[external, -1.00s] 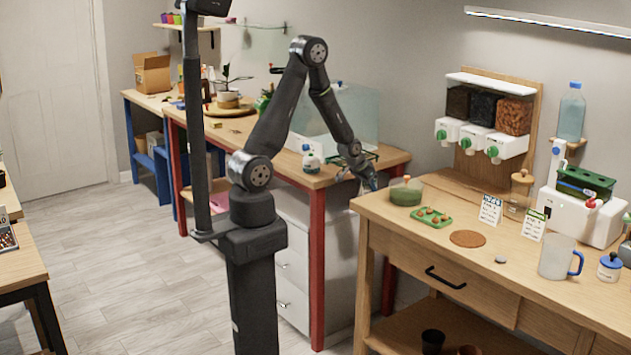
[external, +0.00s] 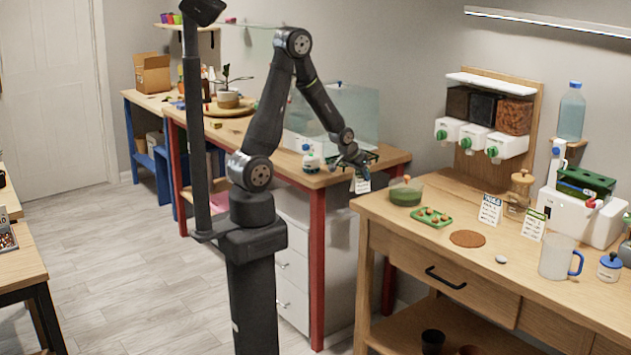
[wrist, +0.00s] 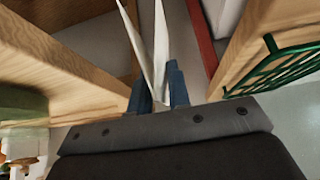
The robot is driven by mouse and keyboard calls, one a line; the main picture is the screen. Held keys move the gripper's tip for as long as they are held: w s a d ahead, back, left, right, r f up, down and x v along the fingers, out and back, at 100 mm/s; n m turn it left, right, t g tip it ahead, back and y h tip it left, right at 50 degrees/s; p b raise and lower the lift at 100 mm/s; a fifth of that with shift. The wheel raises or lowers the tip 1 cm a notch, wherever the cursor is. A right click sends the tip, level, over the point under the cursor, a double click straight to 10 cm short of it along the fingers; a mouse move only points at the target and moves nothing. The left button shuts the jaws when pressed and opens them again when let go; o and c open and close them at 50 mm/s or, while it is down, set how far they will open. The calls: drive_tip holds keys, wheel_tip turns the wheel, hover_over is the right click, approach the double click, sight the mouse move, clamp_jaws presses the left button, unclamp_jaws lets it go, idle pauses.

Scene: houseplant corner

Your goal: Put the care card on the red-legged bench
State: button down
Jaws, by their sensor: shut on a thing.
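My gripper (external: 357,168) is shut on the white care card (external: 363,185), which hangs below the fingertips near the right front corner of the red-legged bench (external: 390,157). In the wrist view the care card (wrist: 160,45) shows nearly edge-on between the blue fingers of my gripper (wrist: 158,88). The wooden top of the red-legged bench (wrist: 245,45) and a red leg are to the right of the card there. The card appears to be over the gap between the two benches. Its lower end runs out of the wrist view.
A green wire rack (wrist: 285,68) lies on the red-legged bench close to my gripper.

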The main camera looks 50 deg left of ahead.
wheel_tip(320, 180, up, 21)
drive_tip(key=w+d+m+g+h, duration=0.2)
drive_tip(key=d+m+h, duration=0.55)
drive_tip(key=d, duration=2.75)
drive_tip(key=s+d+m+g, duration=0.2)
drive_tip(key=s+d+m, duration=0.3)
drive_tip(key=d, duration=0.4)
drive_tip(key=s+d+m+g, duration=0.1)
drive_tip(key=s+d+m, duration=0.1)
drive_tip(key=s+d, duration=0.65)
drive_tip(key=s+d+m+g, duration=0.2)
drive_tip(key=s+d+m, duration=0.25)
drive_tip(key=d, duration=0.65)
drive_tip(key=shift+n+y, duration=0.45)
drive_tip(key=shift+n, duration=0.05)
drive_tip(key=f, duration=0.5)
drive_tip(key=shift+s+a+f, duration=0.2)
drive_tip(key=shift+s+f, duration=0.05)
drive_tip(key=shift+f, duration=0.15)
drive_tip(key=shift+w, duration=0.1)
